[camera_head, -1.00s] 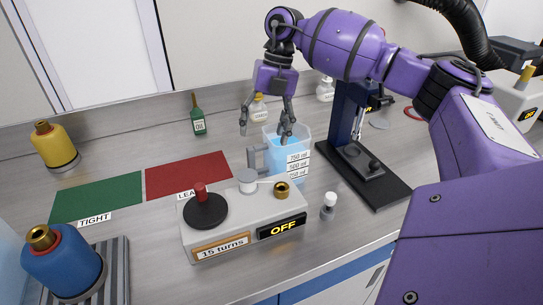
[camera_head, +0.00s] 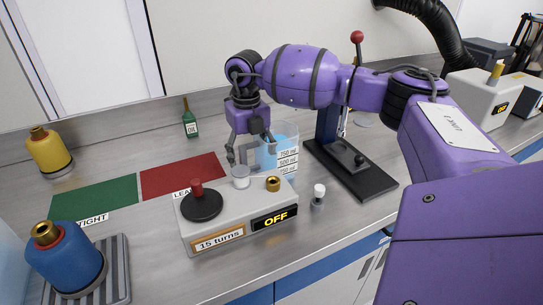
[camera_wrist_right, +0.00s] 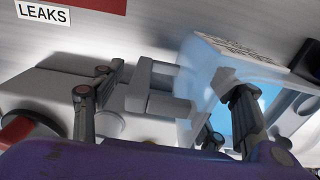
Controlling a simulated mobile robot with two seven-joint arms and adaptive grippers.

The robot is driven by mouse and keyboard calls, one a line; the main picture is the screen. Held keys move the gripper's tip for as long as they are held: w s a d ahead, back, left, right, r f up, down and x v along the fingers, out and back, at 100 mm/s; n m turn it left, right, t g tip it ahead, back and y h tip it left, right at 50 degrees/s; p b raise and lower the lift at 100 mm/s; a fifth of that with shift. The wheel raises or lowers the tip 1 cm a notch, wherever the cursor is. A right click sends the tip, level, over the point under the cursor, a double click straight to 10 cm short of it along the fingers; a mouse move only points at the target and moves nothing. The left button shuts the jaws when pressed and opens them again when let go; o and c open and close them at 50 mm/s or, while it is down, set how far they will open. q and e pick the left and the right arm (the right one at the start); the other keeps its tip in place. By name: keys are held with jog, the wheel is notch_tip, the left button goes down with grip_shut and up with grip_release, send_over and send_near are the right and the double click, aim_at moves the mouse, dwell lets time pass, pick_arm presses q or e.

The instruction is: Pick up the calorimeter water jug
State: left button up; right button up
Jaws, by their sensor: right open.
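The calorimeter water jug (camera_head: 287,151) is a clear, pale blue vessel with volume labels, upright on the bench behind the control box. It is partly hidden by my right gripper (camera_head: 250,151). In the right wrist view the jug (camera_wrist_right: 205,65) shows at right with its grey handle (camera_wrist_right: 155,86) pointing left. There my right gripper (camera_wrist_right: 165,95) is open, with one finger left of the handle and the other in front of the jug's body. The handle lies between the fingers in the picture; I cannot tell whether they touch it. My left gripper is out of view.
A control box (camera_head: 235,222) reading "15 turns" and "OFF" stands close in front of the jug. A small white-capped bottle (camera_head: 318,196) and a black-based stand (camera_head: 352,172) are to the right. Green (camera_head: 95,198) and red (camera_head: 183,176) mats lie left.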

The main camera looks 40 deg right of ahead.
jog(key=shift+f, duration=1.2)
grip_shut()
jog(key=shift+r, duration=0.15)
